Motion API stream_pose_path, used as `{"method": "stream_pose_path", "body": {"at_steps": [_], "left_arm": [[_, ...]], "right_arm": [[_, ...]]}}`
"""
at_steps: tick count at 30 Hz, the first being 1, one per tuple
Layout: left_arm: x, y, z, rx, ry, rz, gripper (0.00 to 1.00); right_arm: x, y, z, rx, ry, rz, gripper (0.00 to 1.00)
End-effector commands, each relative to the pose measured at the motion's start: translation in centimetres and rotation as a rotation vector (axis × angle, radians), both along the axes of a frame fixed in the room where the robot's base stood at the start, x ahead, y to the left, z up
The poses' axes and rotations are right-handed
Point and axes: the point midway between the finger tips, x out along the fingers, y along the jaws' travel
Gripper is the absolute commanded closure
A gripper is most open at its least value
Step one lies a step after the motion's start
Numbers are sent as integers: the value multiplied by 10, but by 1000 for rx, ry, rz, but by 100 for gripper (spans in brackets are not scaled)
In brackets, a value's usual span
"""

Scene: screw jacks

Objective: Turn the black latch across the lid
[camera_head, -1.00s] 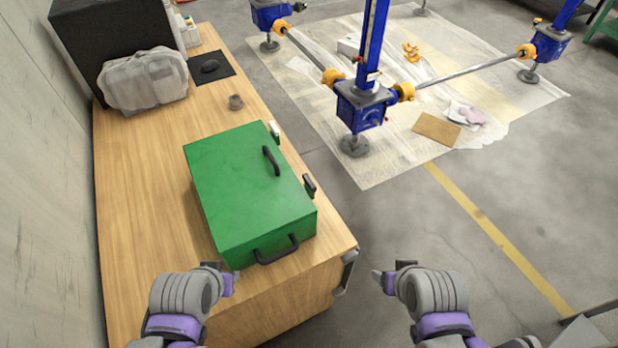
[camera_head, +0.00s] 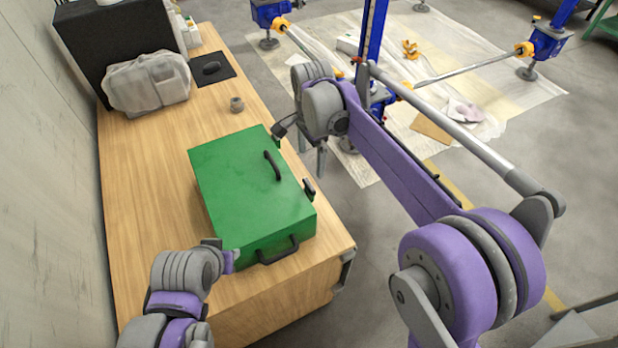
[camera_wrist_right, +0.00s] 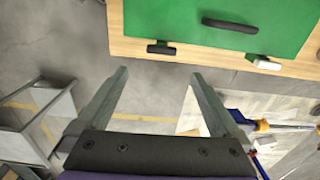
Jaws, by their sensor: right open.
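The green box (camera_head: 245,190) stands shut on the wooden bench, with a black handle (camera_head: 272,165) on its lid and another on its front. The black latch (camera_head: 309,187) is at the box's right edge; it also shows in the right wrist view (camera_wrist_right: 161,48), lying along the edge beside the lid. My right gripper (camera_head: 312,155) is open and empty beyond the box's right side; in the right wrist view its fingers point towards the latch, apart from it. My left gripper (camera_head: 232,258) is by the box's front left corner; its jaw opening is unclear.
A pale latch (camera_wrist_right: 263,62) is on the same box edge. Blue screw jacks (camera_head: 545,45) stand on floor sheeting at the right.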

Motion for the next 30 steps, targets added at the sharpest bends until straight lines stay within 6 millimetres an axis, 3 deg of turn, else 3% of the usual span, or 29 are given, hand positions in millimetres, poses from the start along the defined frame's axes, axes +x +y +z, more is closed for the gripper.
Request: {"method": "stream_pose_path", "body": {"at_steps": [7,21,30], "left_arm": [[0,0,0,0,0,0,70],[-1,0,-2,0,2,0,70],[-1,0,-2,0,2,0,70]], "right_arm": [[4,6,-18,-4,12,-28,0],[4,5,-98,-3,10,-27,0],[4,5,-110,-3,10,-26,0]]}}
